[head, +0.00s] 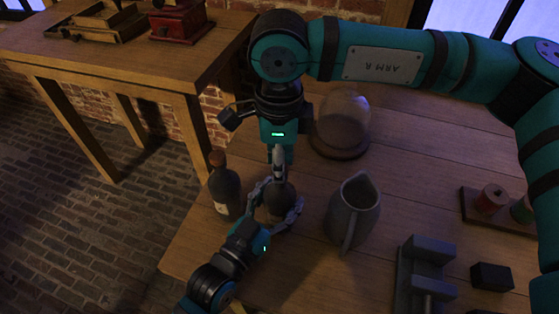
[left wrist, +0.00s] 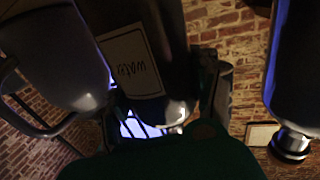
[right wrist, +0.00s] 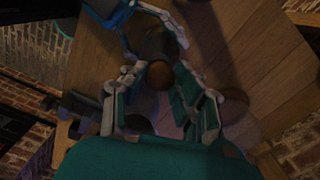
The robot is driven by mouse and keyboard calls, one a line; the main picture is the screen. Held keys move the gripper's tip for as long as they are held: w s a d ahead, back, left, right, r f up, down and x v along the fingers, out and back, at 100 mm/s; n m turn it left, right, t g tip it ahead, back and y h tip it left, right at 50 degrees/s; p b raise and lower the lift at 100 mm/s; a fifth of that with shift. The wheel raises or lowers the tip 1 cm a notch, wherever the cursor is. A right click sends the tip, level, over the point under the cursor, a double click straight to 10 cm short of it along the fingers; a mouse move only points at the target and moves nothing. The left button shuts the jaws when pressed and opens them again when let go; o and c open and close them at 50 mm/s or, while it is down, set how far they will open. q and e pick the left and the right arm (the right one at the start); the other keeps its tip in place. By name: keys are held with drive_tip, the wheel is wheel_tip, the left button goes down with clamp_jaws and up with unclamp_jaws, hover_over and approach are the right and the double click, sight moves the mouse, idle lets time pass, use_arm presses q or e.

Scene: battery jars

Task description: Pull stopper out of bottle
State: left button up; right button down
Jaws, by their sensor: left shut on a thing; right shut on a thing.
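A dark round-bodied bottle (head: 279,203) stands near the table's left edge in the head view. My left gripper (head: 277,208) reaches in from the lower left, shut around the bottle's body. In the left wrist view the bottle's pale label (left wrist: 131,65) reads "water". My right gripper (head: 279,168) comes down from above, over the bottle's neck. In the right wrist view a brown stopper (right wrist: 160,75) lies between its fingers, in line with the bottle (right wrist: 150,38). The neck is mostly hidden, so I cannot tell whether the stopper is seated or raised.
A second dark corked bottle (head: 226,193) stands close on the left. A grey jug (head: 354,212) is close on the right, and a glass dome (head: 342,122) is behind. A grey vise-like tool (head: 426,270), dark block (head: 491,276) and spools (head: 490,202) lie farther right.

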drive_tip(key=shift+r, duration=0.9)
drive_tip(key=shift+r, duration=2.05)
use_arm(q)
drive_tip(key=o, duration=1.8)
drive_tip(key=shift+s+a+f, duration=0.1)
drive_tip(key=shift+s+a, duration=0.2)
drive_tip(key=shift+s, duration=0.15)
drive_tip(key=v, duration=1.1)
